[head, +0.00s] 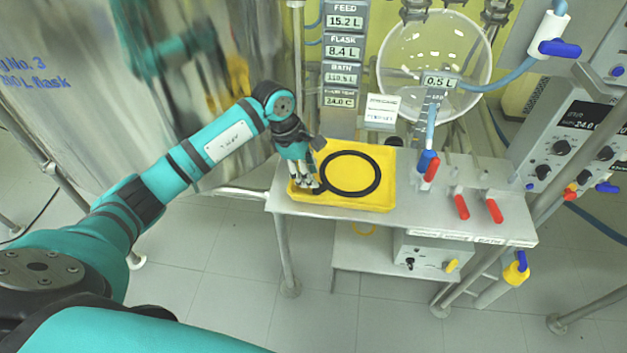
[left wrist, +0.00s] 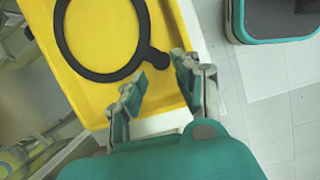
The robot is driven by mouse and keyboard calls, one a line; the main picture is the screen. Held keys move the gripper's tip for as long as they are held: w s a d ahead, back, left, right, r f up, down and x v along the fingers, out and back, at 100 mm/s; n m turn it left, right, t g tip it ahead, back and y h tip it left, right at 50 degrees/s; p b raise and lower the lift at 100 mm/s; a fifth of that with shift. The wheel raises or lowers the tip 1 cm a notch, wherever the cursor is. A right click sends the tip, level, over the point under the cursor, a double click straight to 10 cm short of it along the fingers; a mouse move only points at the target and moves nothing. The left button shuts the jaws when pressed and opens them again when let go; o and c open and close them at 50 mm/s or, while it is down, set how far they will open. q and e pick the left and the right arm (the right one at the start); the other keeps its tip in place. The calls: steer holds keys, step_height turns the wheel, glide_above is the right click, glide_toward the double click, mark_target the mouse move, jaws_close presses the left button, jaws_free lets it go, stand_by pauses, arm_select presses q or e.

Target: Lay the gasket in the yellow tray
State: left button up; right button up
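The gasket (head: 352,194) is a flat black ring with a small tab. It lies inside the yellow tray (head: 388,200), flat on its floor as far as I can see. In the left wrist view the gasket (left wrist: 100,75) fills much of the tray (left wrist: 93,112), with its tab just ahead of my fingertips. My left gripper (head: 312,185) is over the tray's left front part. In the left wrist view my left gripper (left wrist: 158,78) has its fingers apart, nothing held between them. My right gripper is in neither view.
The tray stands on the left end of a metal bench (head: 420,200). Red-handled valves (head: 461,207) stand right of it, and a round glass vessel (head: 435,65) hangs behind. A large shiny steel tank (head: 190,60) is close behind my left arm. A lower shelf (head: 370,255) holds a control box (head: 430,258).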

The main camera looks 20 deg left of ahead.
arm_select(q)
steer(key=b+v, duration=0.1)
steer(key=v, duration=0.7)
steer(key=shift+r, duration=0.25)
